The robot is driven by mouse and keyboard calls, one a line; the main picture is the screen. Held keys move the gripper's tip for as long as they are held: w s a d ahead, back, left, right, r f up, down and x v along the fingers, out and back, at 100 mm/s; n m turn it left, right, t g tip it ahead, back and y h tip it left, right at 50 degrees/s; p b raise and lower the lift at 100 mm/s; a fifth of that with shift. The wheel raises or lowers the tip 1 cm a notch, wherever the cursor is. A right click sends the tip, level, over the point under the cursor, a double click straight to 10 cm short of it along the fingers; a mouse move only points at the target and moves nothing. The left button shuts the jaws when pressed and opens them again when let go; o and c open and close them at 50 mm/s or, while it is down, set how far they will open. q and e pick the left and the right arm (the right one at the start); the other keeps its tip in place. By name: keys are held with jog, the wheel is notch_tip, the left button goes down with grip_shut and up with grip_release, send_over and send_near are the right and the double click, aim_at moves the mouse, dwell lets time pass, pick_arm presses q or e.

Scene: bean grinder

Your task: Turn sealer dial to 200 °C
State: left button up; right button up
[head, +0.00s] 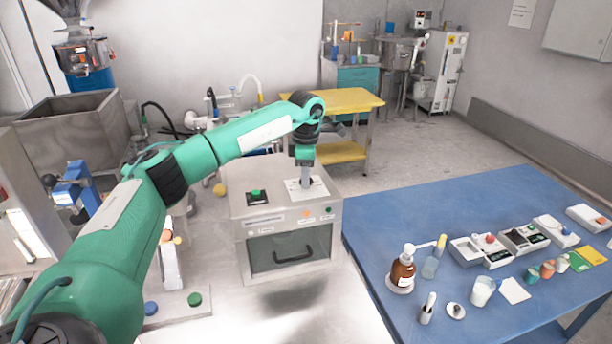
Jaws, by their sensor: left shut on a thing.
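The sealer appears to be the steel box (284,218) with a dark front window and a black handle, standing on the steel bench. On its top are a black plate with a green knob (256,195) and a white dial plate (313,190). My left arm reaches in from the left, and my left gripper (306,182) points down at the white plate. It is shut on the dial, which is mostly hidden under the fingers. The scale marks are too small to read. My right gripper is not in view.
A blue table (385,215) to the right holds a brown pump bottle (402,272), small devices and several cups. A yellow cart (345,101) stands behind the box. A green button (195,299) and a blue one sit on the bench at the front left.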

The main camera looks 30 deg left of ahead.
pick_arm(q)
jog(key=shift+r, duration=0.15)
dwell(0.3)
jog(key=o, duration=1)
jog(key=shift+c, duration=0.2)
jog(key=shift+w+r+b, duration=0.1)
jog(key=shift+r+b, duration=0.2)
jog(key=shift+r, duration=0.2)
notch_tip(320, 180, up, 13)
jog(key=b, duration=0.2)
jog(key=shift+f+b, duration=0.15)
jog(key=shift+b, duration=0.2)
